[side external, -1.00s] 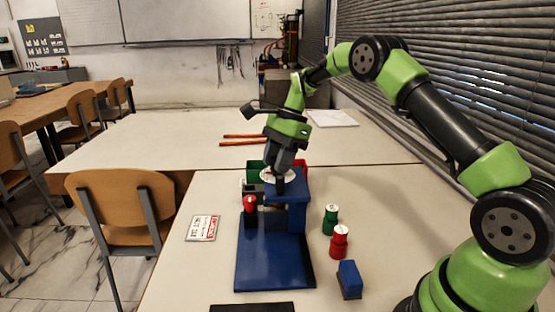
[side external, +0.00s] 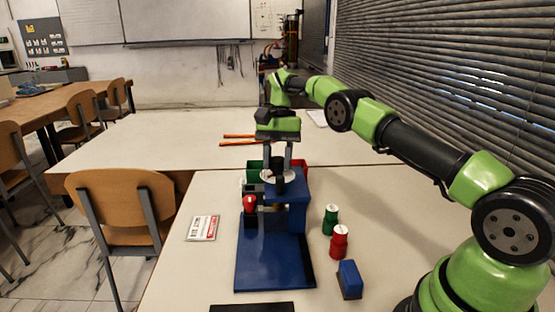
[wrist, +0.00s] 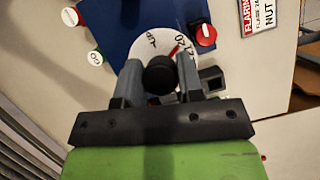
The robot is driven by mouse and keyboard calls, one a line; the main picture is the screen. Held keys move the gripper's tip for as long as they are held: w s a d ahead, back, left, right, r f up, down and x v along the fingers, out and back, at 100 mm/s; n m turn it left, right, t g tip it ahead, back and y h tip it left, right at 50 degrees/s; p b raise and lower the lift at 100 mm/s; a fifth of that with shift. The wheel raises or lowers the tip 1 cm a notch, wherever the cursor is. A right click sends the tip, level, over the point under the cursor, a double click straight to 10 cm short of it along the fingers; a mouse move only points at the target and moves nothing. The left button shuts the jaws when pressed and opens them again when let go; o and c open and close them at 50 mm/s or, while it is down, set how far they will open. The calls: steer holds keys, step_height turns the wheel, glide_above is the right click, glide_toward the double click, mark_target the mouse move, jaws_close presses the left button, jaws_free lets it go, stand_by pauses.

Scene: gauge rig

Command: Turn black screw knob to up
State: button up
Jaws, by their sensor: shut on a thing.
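The black screw knob (wrist: 159,76) stands at the middle of a white dial (wrist: 140,48) in the wrist view. The dial has printed black lettering and a red mark to the upper right of the knob. My gripper (wrist: 160,80) has one finger on each side of the knob and is shut on it. In the side view my gripper (side external: 278,158) points down at the knob (side external: 278,172) on top of the blue rig (side external: 298,215). The knob's pointing direction is hard to make out.
A red knob (side external: 250,203) sits low on the rig's left. A label card (side external: 202,228) lies to the left.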

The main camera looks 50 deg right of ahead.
steer(key=shift+n, duration=0.4)
stand_by(0.3)
steer(key=o, duration=0.9)
steer(key=shift+m, duration=0.4)
